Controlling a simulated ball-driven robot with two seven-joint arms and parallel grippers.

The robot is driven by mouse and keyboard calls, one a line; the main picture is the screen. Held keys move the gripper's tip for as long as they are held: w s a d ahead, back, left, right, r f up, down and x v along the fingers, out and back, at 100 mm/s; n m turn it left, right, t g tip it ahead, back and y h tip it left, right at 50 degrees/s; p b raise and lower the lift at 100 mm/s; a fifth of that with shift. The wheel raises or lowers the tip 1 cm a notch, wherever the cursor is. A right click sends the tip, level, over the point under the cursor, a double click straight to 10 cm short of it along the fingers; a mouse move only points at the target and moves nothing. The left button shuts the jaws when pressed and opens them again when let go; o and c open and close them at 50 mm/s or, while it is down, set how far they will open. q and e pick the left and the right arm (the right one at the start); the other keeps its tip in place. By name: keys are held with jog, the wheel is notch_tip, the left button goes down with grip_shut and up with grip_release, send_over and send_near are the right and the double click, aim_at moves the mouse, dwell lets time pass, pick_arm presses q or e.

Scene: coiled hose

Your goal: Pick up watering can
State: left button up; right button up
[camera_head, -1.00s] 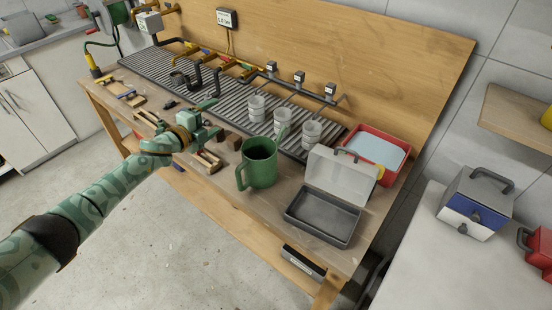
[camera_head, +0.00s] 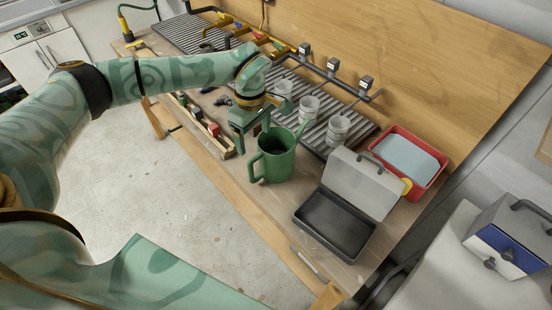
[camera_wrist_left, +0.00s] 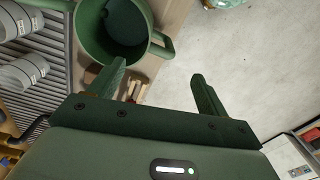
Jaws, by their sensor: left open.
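The green watering can (camera_head: 279,162) stands upright on the wooden workbench, its handle on the left side and its spout at the upper right. My right gripper is not in view.
Grey cups (camera_head: 308,111) stand on the slatted drain mat behind the can. An open grey case (camera_head: 336,224) is to its right, with a red tray (camera_head: 432,177) beyond. Wooden pieces (camera_head: 205,127) lie left of the gripper. The bench's front edge is near the can.

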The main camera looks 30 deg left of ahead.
aim_at(255, 157)
pick_arm(q)
notch_tip(255, 157, down, 4)
jog(key=shift+r, duration=0.15)
notch_tip(255, 157, down, 6)
jog(key=shift+a+f+b, duration=0.1)
jog(key=shift+a+b, duration=0.05)
jog(key=shift+b, duration=0.5)
jog(key=c, duration=1.5)
jog(key=shift+r, duration=0.25)
